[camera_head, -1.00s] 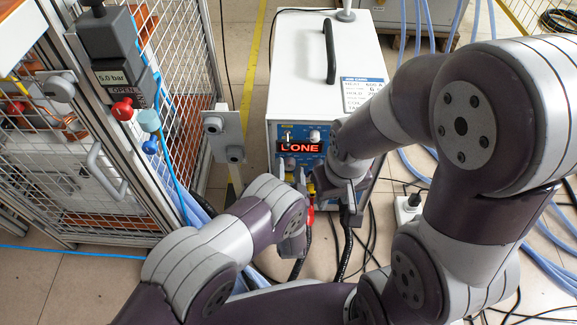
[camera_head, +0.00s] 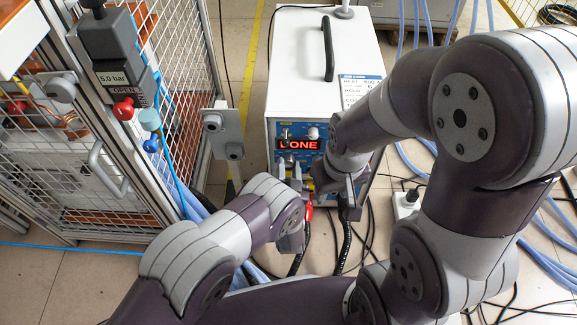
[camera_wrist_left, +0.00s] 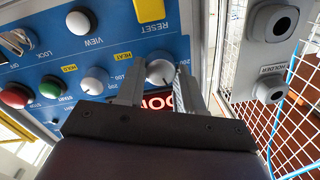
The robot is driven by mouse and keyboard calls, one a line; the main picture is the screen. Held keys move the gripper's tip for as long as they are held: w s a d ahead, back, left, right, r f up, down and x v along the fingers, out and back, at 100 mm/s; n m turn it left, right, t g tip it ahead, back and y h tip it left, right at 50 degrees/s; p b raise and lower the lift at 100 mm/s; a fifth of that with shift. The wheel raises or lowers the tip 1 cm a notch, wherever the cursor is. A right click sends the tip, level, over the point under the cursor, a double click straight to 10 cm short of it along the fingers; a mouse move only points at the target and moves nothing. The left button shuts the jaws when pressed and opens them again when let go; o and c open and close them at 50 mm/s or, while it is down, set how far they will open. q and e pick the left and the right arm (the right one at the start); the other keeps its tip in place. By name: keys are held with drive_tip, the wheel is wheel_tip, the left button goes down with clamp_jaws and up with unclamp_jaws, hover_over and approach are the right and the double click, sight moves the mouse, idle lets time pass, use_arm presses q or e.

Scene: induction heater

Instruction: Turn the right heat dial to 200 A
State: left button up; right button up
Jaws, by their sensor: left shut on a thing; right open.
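The blue control panel (camera_wrist_left: 60,45) appears upside down in the left wrist view. The grey-white heat dial (camera_wrist_left: 160,71), with a 200 mark on its scale, sits between the fingers of my left gripper (camera_wrist_left: 156,90), which is shut on it. A second whitish dial (camera_wrist_left: 95,80), with 100 and 200 marks, is at picture-left of it, near a yellow HEAT label. The gripped dial's setting is hard to read. In the head view my left gripper (camera_head: 297,183) is at the panel's lower front. My right gripper (camera_head: 345,190) is open, near the panel's right side.
The heater box (camera_head: 300,50) has a red lit display (camera_head: 298,145), partly covered in the wrist view. A grey holder post (camera_head: 224,135) stands close at left. A wire cage is further left. Cables lie on the floor around the box.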

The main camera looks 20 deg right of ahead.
use_arm(q)
drive_tip(key=n+p, duration=0.1)
drive_tip(key=n, duration=0.5)
drive_tip(key=shift+r+p, duration=0.1)
drive_tip(key=shift+p, duration=0.2)
drive_tip(key=n, duration=0.3)
drive_tip(key=n+p, duration=0.1)
drive_tip(key=n, duration=0.1)
drive_tip(key=shift+a+n+g+h, duration=0.1)
drive_tip(key=shift+n+g+h, duration=0.2)
drive_tip(key=shift+n+h, duration=0.1)
drive_tip(key=o, duration=1)
drive_tip(key=shift+o, duration=0.2)
